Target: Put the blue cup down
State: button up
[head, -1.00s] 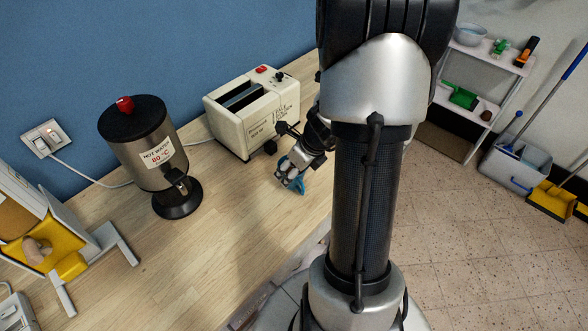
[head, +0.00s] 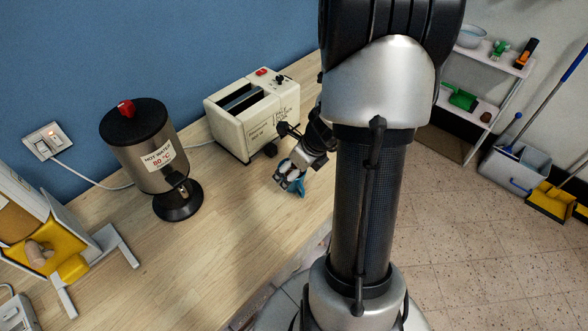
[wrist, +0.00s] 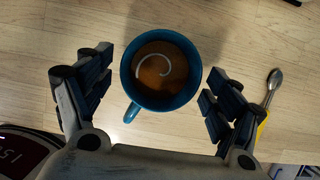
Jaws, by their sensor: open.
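The blue cup (wrist: 123,72) stands upright on the wooden counter in the wrist view, with brown liquid and a pale swirl inside. Its handle points down and to the left in that view. My gripper (wrist: 155,95) is open, with one finger on each side of the cup and a visible gap on both sides. In the head view my gripper (head: 290,178) is low over the counter, and a small part of the blue cup (head: 300,190) shows beside its fingers. The rest of the cup is hidden there.
A cream toaster (head: 253,115) stands just behind my gripper. A hot water urn (head: 150,155) is to the left. Counter (head: 215,240) in front is clear.

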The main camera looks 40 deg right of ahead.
jog(key=p+v, duration=0.5)
jog(key=v, duration=0.6)
jog(key=shift+s+f, duration=0.1)
jog(key=shift+a, duration=0.1)
